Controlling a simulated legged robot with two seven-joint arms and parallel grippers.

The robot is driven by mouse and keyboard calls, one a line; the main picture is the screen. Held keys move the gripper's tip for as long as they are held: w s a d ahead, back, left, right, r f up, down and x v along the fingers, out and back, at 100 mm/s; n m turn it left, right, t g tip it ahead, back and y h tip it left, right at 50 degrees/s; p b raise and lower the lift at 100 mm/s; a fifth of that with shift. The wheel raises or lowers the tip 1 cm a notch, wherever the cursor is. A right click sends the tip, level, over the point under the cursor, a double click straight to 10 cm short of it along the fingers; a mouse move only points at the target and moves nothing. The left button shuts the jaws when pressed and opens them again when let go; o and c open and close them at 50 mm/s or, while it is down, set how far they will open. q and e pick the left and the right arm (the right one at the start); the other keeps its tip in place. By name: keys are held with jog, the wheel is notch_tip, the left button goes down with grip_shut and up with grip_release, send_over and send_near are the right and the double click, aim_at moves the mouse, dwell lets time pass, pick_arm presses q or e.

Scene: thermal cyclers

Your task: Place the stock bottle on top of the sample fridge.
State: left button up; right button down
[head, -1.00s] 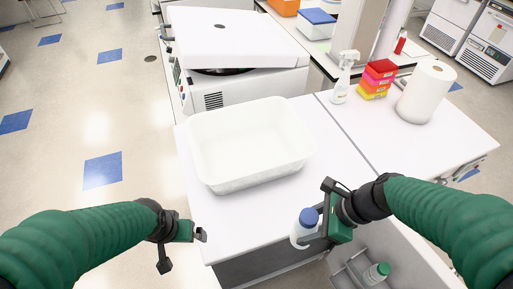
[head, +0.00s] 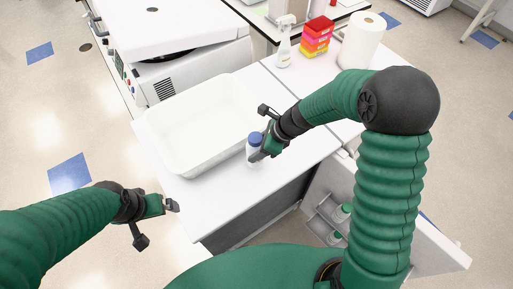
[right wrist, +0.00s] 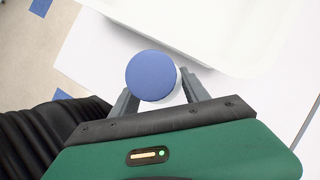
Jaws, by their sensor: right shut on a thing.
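The stock bottle (head: 253,152), white with a blue cap, is upright in my right gripper (head: 262,152), just in front of the white tub. In the right wrist view, its blue cap (right wrist: 151,75) sits between the two grey fingers (right wrist: 157,97), which are shut on it. I cannot tell whether its base touches the white top. A low cabinet that looks like the sample fridge (head: 262,210) stands under the white top (head: 215,203), with its door (head: 375,205) open at the right. My left gripper (head: 174,205) is empty by the top's front left edge; its jaw opening is unclear.
A large white tub (head: 187,165) fills much of the top behind the bottle. A centrifuge (head: 165,60) stands beyond it. A spray bottle (head: 284,42), coloured boxes (head: 317,36) and a paper roll (head: 361,42) stand at the back right. Green-capped bottles (head: 342,212) sit in the door shelves.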

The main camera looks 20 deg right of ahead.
jog(key=f, duration=0.2)
jog(key=d+f, duration=0.1)
jog(key=shift+w+f, duration=0.35)
jog(key=shift+a, duration=0.1)
jog(key=c, duration=1)
grip_release()
jog(key=shift+a+f+b, duration=0.1)
jog(key=shift+a+b, duration=0.05)
jog(key=shift+b, duration=0.15)
jog(key=o, duration=0.4)
jog(key=shift+a, duration=0.15)
jog(key=shift+o, duration=0.2)
jog(key=shift+d, duration=0.2)
